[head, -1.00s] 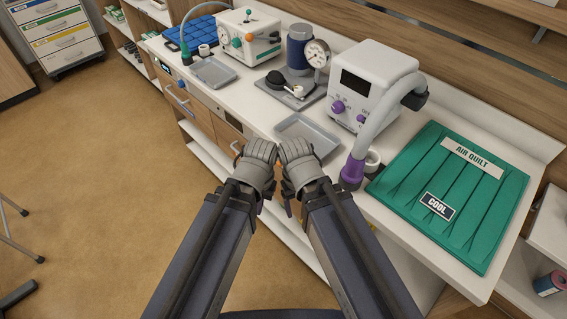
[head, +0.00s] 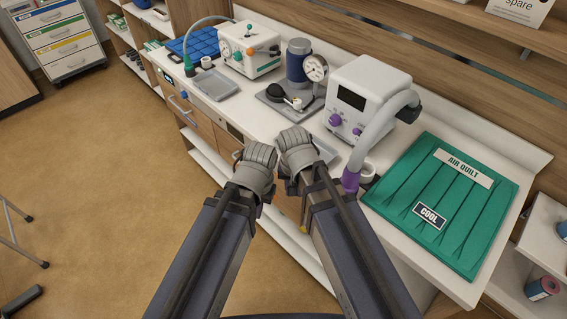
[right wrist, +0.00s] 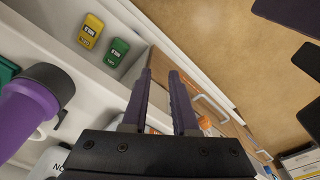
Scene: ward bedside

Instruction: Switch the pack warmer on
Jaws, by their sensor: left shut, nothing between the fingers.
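I cannot tell for sure which unit is the pack warmer. At the counter's far left, a blue quilted pad (head: 193,42) lies by a white unit (head: 249,52) with green and orange knobs and a hose. A small dark panel (head: 167,79) is on the counter's front below the pad. A larger white unit (head: 368,88) with a dark screen and purple knobs stands right of centre. My left gripper (head: 262,150) is shut and empty at the counter's front edge. My right gripper (head: 295,138) is close beside it; the right wrist view shows its fingers (right wrist: 162,80) apart and empty.
A green air quilt (head: 442,205) labelled COOL lies on the right. A purple hose end (head: 350,181) rests before it. A gauge stand (head: 290,97) and a grey tray (head: 213,84) stand on the counter. Yellow (right wrist: 90,30) and green (right wrist: 117,52) boxes lie beyond the right fingers.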

